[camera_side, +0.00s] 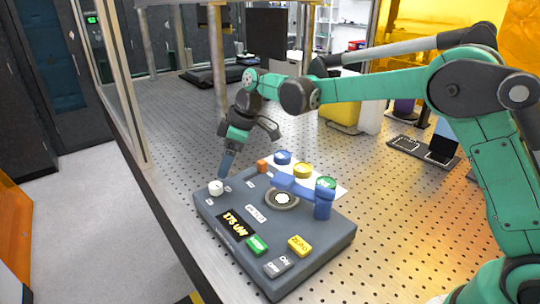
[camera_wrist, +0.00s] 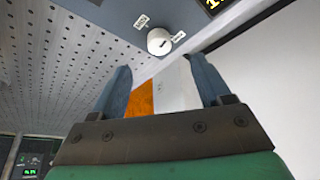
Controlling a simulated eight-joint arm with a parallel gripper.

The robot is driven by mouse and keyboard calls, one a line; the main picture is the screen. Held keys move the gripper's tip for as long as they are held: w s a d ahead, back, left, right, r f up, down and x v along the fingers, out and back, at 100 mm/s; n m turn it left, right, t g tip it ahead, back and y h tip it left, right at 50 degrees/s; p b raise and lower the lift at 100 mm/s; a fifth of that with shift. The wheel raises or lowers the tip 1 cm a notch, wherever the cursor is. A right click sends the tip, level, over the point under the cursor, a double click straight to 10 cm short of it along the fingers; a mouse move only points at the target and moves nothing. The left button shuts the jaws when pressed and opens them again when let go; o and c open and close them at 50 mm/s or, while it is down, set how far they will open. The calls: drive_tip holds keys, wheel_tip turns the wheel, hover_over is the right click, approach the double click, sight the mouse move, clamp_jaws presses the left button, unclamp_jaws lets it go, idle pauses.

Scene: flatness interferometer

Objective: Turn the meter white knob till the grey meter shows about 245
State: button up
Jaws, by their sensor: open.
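The grey meter (camera_side: 275,236) lies on the perforated metal table, its dark display (camera_side: 235,225) showing yellow characters that look like 175 UM. The white knob (camera_side: 216,188) stands at the meter's far left corner. In the wrist view the white knob (camera_wrist: 159,41) has a dark mark on its face and small labels beside it. My gripper (camera_side: 227,165) is just above and beyond the knob, pointing down. In the wrist view my gripper (camera_wrist: 161,75) is open and empty, and the knob appears beyond the fingertips, centred between them. No contact with the knob shows.
The meter also carries a green button (camera_side: 257,245), a yellow button (camera_side: 299,245), a grey switch (camera_side: 278,265) and a blue arm over a round stage (camera_side: 282,199). Blue, yellow and green round pieces lie behind it. A metal frame post (camera_side: 112,80) stands at left.

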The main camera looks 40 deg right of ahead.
sight(216, 185)
drive_tip(key=shift+x, duration=3.25)
drive_tip(key=shift+w, duration=0.1)
clamp_jaws()
drive_tip(key=m+t+h, duration=0.1)
drive_tip(key=m, duration=0.2)
drive_tip(key=shift+a+m, duration=0.1)
drive_tip(key=shift+m, duration=0.3)
drive_tip(key=shift+m+h, duration=0.7)
drive_tip(key=shift+m, duration=1.2)
